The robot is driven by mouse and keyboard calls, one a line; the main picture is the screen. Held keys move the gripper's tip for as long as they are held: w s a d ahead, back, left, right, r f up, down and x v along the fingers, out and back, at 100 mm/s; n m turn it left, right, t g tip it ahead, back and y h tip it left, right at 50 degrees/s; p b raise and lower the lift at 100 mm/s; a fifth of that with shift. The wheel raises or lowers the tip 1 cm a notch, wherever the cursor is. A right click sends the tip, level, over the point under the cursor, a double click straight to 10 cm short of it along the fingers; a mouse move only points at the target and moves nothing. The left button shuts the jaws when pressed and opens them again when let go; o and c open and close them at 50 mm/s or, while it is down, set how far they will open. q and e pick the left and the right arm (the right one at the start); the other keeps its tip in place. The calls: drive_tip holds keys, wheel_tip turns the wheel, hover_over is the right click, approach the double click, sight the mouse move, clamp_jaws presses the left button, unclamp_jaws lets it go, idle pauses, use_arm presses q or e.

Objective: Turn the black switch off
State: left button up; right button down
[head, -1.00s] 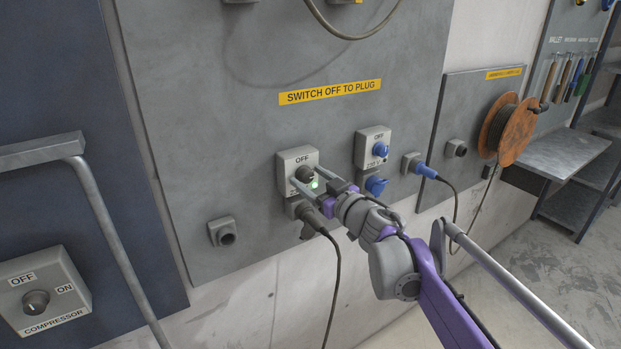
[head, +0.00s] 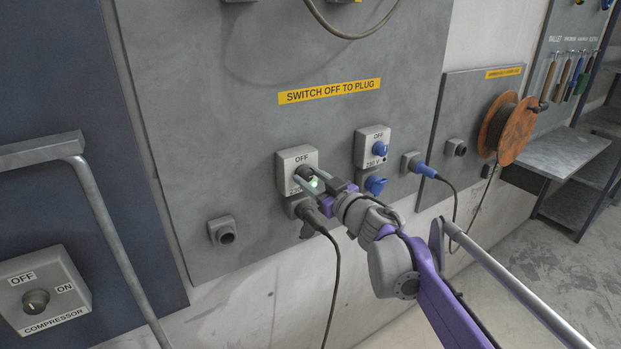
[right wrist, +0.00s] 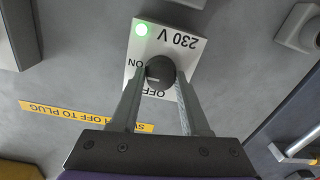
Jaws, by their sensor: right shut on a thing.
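The black switch is a round black knob (right wrist: 160,69) on a light grey box (head: 292,160) marked OFF, ON and 230 V. In the head view the gripper hides most of the knob. The knob's exact pointing direction is hard to tell. My left gripper is not in view.
A black plug (head: 306,212) with a hanging cable sits just below the box. To the right are a blue-knob switch box (head: 372,140) and a blue plug (head: 415,166). A compressor switch (head: 36,301) is at lower left. A cable reel (head: 507,130) hangs at right.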

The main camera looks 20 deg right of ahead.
drive_tip(key=n, duration=0.4)
drive_tip(key=shift+a+r+n+p, duration=0.1)
drive_tip(key=shift+n+p, duration=0.2)
drive_tip(key=shift+p, duration=0.1)
drive_tip(key=n+p, duration=0.1)
drive_tip(key=n, duration=0.7)
drive_tip(key=shift+a+n+p, duration=0.1)
drive_tip(key=shift+n+p, duration=0.3)
drive_tip(key=shift+n+h+p, duration=0.4)
drive_tip(key=shift+n, duration=1.5)
drive_tip(key=shift+c, duration=2.2)
unclamp_jaws()
drive_tip(key=shift+w, duration=0.1)
